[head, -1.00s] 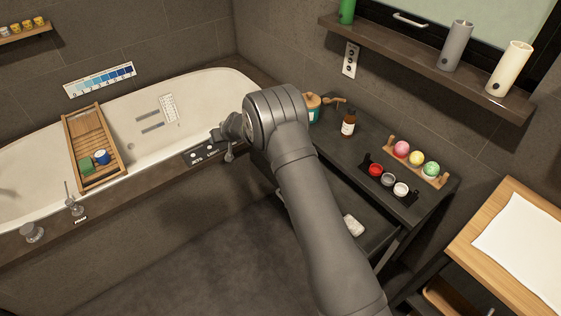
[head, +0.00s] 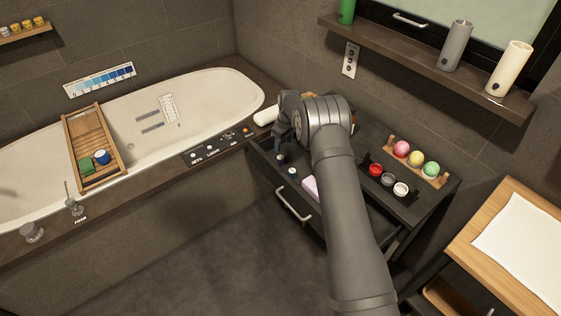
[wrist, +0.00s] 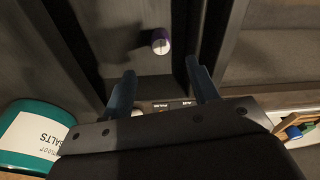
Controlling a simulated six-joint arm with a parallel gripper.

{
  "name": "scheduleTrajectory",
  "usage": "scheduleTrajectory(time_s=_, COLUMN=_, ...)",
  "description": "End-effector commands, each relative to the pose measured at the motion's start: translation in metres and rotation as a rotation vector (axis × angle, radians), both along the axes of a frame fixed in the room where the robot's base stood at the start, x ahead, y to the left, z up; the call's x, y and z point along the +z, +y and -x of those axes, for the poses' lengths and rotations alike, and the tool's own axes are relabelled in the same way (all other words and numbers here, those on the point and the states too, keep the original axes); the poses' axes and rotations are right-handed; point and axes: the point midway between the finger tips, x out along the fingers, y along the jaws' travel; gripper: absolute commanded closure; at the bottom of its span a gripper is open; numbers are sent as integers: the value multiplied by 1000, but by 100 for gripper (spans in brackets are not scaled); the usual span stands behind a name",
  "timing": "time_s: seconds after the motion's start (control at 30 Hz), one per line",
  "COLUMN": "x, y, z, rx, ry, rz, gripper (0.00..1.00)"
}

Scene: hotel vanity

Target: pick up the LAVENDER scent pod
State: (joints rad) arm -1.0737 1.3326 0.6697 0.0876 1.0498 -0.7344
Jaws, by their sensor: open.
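A small purple and white pod (wrist: 161,41) lies on a dark surface in the wrist view, just beyond my fingertips and between their lines. No scent name is readable on it. My gripper (wrist: 160,78) is open, with its two dark blue fingers apart and nothing between the tips. In the head view my gripper is over the open drawer (head: 293,207) and is partly hidden by my arm. A small dark round thing (head: 281,158) and a small pale blue-topped one (head: 292,171) show in the drawer. I cannot tell which is the purple pod.
A pink block (head: 310,188) lies in the drawer beside my arm. A teal salts jar (wrist: 32,137) stands close to my gripper. A white roll (head: 265,116) lies by the tub. Red, grey and white jars (head: 388,180) and colored balls (head: 416,157) stand to the right.

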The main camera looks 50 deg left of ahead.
Motion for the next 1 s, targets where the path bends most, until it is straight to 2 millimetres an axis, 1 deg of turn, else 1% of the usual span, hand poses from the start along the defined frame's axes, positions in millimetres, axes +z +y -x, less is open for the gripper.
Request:
scheduleTrajectory(time_s=0.03, x=-13, y=1, z=1, rx=0, ry=2, rz=1, gripper=46)
scheduleTrajectory(time_s=0.1, x=-26, y=3, z=1, rx=0, ry=1, rz=0, gripper=46)
scheduleTrajectory(time_s=0.23, x=-45, y=5, z=2, rx=0, ry=1, rz=0, gripper=46)
scheduleTrajectory(time_s=0.53, x=-63, y=9, z=2, rx=0, ry=0, rz=-1, gripper=46)
scheduleTrajectory(time_s=0.83, x=-100, y=15, z=4, rx=-1, ry=1, rz=-1, gripper=46)
scheduleTrajectory(time_s=1.0, x=-106, y=16, z=4, rx=-1, ry=0, rz=-3, gripper=46)
